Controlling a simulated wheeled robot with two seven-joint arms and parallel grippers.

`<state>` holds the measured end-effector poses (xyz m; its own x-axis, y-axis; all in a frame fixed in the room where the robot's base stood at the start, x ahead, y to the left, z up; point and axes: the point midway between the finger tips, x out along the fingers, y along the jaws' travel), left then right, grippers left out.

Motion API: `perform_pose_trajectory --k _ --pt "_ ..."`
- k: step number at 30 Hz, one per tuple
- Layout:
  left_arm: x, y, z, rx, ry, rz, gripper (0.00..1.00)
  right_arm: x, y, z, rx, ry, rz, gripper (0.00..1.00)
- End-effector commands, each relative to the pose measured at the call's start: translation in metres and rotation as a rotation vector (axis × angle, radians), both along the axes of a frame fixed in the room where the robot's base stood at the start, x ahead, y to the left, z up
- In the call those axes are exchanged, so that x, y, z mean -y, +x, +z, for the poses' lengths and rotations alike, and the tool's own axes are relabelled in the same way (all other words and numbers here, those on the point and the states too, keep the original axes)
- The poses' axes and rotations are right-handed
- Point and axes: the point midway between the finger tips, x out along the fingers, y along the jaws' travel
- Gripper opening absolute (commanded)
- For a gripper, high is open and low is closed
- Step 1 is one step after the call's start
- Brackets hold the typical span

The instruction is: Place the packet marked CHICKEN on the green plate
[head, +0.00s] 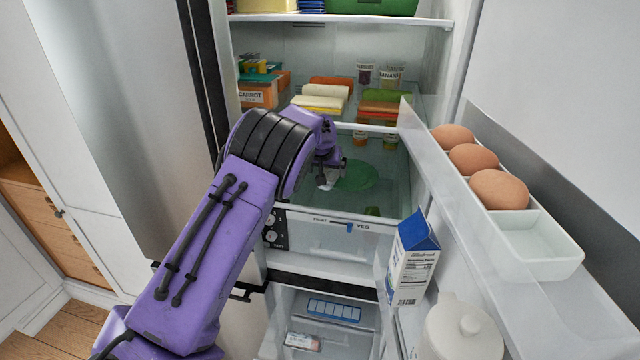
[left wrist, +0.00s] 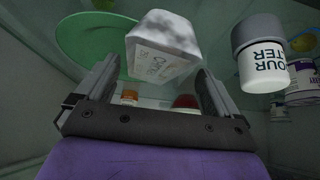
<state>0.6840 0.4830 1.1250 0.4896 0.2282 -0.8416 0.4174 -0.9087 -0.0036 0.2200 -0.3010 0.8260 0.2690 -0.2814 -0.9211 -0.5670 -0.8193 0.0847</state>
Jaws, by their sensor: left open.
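The green plate (head: 358,176) lies on the lower glass shelf inside the open fridge. In the left wrist view the plate (left wrist: 85,35) shows at the upper left. A whitish, frosted packet (left wrist: 165,42) with blurred lettering, which may read CHICKEN, is between and just beyond my left gripper's fingertips, beside the plate's edge in that view. In the head view a small part of the packet (head: 328,180) shows below the gripper. My left gripper (head: 331,168) is open, reaching into the shelf near the plate's left side. Whether the packet touches the plate is unclear. My right gripper is out of view.
A grey-lidded white jar (left wrist: 262,62) stands right of the fingers in the left wrist view. Small jars (head: 390,142) stand behind the plate. The shelf above holds boxes and packs. The open door carries eggs (head: 474,159) and a milk carton (head: 412,258).

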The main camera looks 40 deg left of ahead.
Motion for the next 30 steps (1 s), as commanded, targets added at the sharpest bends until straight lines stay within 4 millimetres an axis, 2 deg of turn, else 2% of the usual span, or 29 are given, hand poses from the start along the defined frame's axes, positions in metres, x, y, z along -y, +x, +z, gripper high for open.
perform_pose_trajectory --k 1,3,15,19,24,26,27,29,30 --pt "0.004 -0.006 0.007 0.005 0.001 -0.002 0.95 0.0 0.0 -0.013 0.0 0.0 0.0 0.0" --pt "0.008 -0.017 0.024 0.006 0.001 -0.001 0.95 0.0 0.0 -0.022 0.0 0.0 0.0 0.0" --pt "0.05 -0.107 0.023 0.003 0.0 -0.001 0.95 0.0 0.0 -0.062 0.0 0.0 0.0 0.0" --pt "0.057 -0.121 0.025 0.001 0.001 -0.002 0.95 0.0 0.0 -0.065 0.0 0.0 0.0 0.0" --pt "0.059 -0.125 0.025 -0.001 0.0 -0.001 0.95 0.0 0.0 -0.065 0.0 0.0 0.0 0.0" --pt "0.059 -0.125 0.018 -0.007 0.0 0.002 0.95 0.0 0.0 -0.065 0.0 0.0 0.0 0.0" --pt "0.061 -0.126 0.006 -0.015 0.0 0.007 0.95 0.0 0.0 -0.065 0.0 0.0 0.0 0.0" --pt "0.064 -0.128 -0.027 -0.034 0.004 0.017 0.95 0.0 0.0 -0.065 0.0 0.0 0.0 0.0" --pt "0.068 -0.132 -0.058 -0.049 0.008 0.03 0.95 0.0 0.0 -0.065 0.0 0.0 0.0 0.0"
